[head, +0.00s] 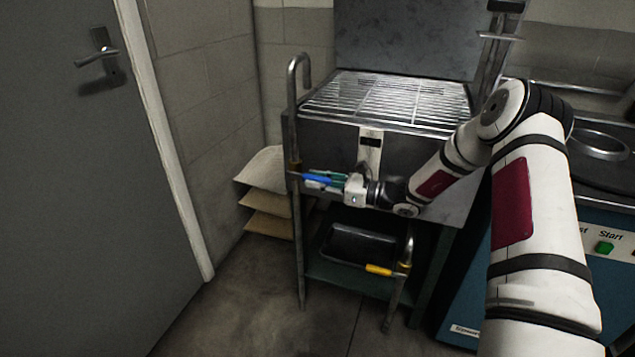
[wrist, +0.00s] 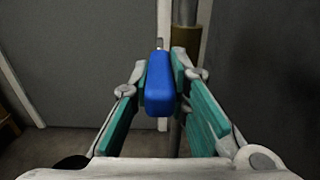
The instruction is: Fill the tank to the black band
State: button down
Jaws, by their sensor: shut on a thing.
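My gripper (head: 326,182) is shut on a blue lever handle (head: 317,179) on the upright pipe at the left of the metal tank (head: 330,140). In the wrist view the blue handle (wrist: 159,88) lies between the teal finger pads and points toward the camera. A brass-coloured fitting (wrist: 186,42) is just beyond it. The pipe (head: 292,110) bends over above the tank's left edge. A white strip with a black band (head: 370,142) is on the tank's front. A wire grate (head: 385,98) covers the top; I cannot make out a water level.
A yellow handle (head: 378,270) is on a lower pipe under the tank. A dark tray (head: 362,245) is on the lower shelf. Stacked sacks (head: 268,200) stand left against the wall. A blue machine with a green Start button (head: 604,247) is right. A grey door (head: 90,190) is left.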

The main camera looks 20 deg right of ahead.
aim_at(315, 177)
jog(key=shift+r, duration=0.15)
notch_tip(315, 177, up, 2)
jog(key=g+h+p, duration=0.1)
jog(key=h+p, duration=0.1)
jog(key=p, duration=0.3)
jog(key=shift+a+r+g+p, duration=0.1)
jog(key=shift+r+g+p, duration=0.05)
jog(key=shift+g+p, duration=0.15)
jog(key=h+p, duration=0.1)
jog(key=p, duration=0.1)
jog(key=r+g+h+p, duration=0.1)
jog(key=shift+w+a+r+g+p, duration=0.1)
jog(key=shift+a+r+g+p, duration=0.1)
jog(key=shift+r+g+p, duration=0.15)
jog(key=g+h+p, duration=0.1)
jog(key=p, duration=0.1)
jog(key=a+r+h+p, duration=0.1)
jog(key=shift+w+r+g+h+p, duration=0.2)
jog(key=shift+w+g+h+p, duration=0.15)
jog(key=shift+h+p, duration=0.05)
jog(key=shift+w+a+r+g+h+p, duration=0.2)
jog(key=shift+w+r+g+h+p, duration=0.1)
jog(key=shift+g+h+p, duration=0.45)
jog(key=c, duration=1.5)
grip_release()
